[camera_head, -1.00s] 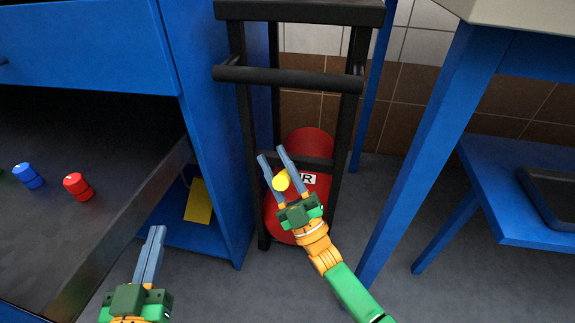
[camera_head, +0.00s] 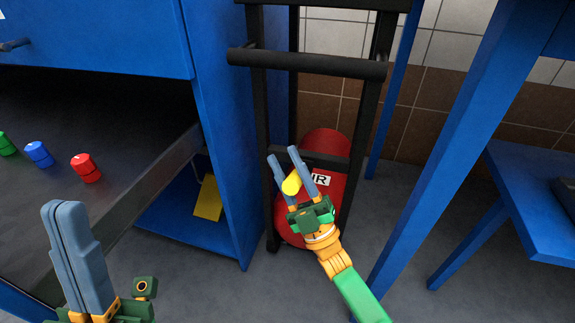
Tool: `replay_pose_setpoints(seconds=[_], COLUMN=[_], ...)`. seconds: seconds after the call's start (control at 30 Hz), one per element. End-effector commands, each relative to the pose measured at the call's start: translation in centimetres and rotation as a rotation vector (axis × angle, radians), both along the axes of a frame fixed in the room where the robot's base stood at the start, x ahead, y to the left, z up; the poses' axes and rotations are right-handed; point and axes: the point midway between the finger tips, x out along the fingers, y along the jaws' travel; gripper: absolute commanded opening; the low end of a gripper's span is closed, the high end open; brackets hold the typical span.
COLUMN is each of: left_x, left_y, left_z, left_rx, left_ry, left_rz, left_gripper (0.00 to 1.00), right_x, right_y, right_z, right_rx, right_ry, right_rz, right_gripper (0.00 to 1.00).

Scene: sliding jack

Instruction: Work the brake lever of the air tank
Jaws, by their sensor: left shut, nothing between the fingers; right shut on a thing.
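The red air tank (camera_head: 325,142) with a white label stands in a black frame at the middle of the view. A small yellow piece (camera_head: 291,186), which looks like the brake lever's end, is in front of the tank. My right gripper (camera_head: 283,155) is shut on this yellow piece, with one finger on each side of it. My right gripper and arm hide the lower part of the tank. My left gripper (camera_head: 64,208) is shut and empty at the lower left, well apart from the tank.
A blue cabinet (camera_head: 222,120) stands close at the left of the tank, with a yellow pedal-like plate (camera_head: 208,198) low on it. Red (camera_head: 86,168) and blue (camera_head: 39,154) knobs are further left. A blue table leg (camera_head: 440,150) rises at the right. Grey floor is clear below.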

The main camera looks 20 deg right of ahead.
Motion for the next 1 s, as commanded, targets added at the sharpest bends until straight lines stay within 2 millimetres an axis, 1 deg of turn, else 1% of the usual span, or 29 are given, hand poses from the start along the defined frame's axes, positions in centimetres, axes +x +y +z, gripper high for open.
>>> replay_pose_setpoints(seconds=[0.4,0.43,0.53,0.83,0.93,1.0], left_x=[-0.3,-0.2,-0.2,-0.2,-0.2,-0.2], left_y=[0.0,0.0,0.0,0.0,0.0,0.0], left_z=[0.0,0.0,0.0,0.0,0.1,0.0], left_rx=[-0.004,-0.004,-0.004,-0.004,-0.004,-0.004], left_ry=[-0.013,-0.013,-0.013,-0.012,-0.012,-0.011], left_rz=[-0.002,-0.002,-0.002,-0.002,-0.002,-0.002], left_gripper=[0.0,0.0,0.0,0.0,0.0,0.0], right_x=[-0.1,0.0,0.0,-0.1,-0.9,-1.9], right_y=[0.1,0.1,0.1,0.0,-0.4,-0.9], right_z=[-0.2,-0.3,-0.2,-0.3,-1.5,-2.8], right_rx=[-0.005,-0.005,-0.005,-0.003,-0.004,-0.004], right_ry=[0.001,0.001,0.0,0.0,0.004,0.006], right_rz=[0.001,0.001,0.001,0.001,0.0,0.0], right_gripper=[0.0,0.4,0.67,0.67,0.67,0.67])
